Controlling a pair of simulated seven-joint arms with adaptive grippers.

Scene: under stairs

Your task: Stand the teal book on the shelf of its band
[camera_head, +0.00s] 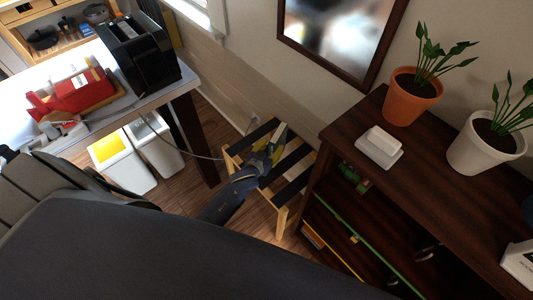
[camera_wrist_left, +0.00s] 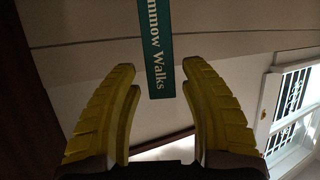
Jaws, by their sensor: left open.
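The teal book (camera_wrist_left: 156,40) shows in the left wrist view as a narrow teal strip with white lettering ending in "mmow Walks". Its near end reaches between the yellow fingertips of my left gripper (camera_wrist_left: 159,68), with gaps on both sides. In the head view my left gripper (camera_head: 268,153) is over a low slatted wooden rack (camera_head: 294,158), beside a pale narrow item (camera_head: 280,136) that may be the book. The dark wooden shelf unit (camera_head: 335,150) stands to the right, with a green band (camera_head: 341,223) and a yellow band (camera_head: 313,238) on its shelf edges. My right gripper does not show.
The unit's top holds a white dish (camera_head: 379,148), an orange pot (camera_head: 411,98) and a white pot (camera_head: 484,150). A table (camera_head: 165,95) at the left bears a black appliance (camera_head: 140,58). Two bins (camera_head: 122,165) stand below it. A framed panel (camera_head: 338,35) hangs behind.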

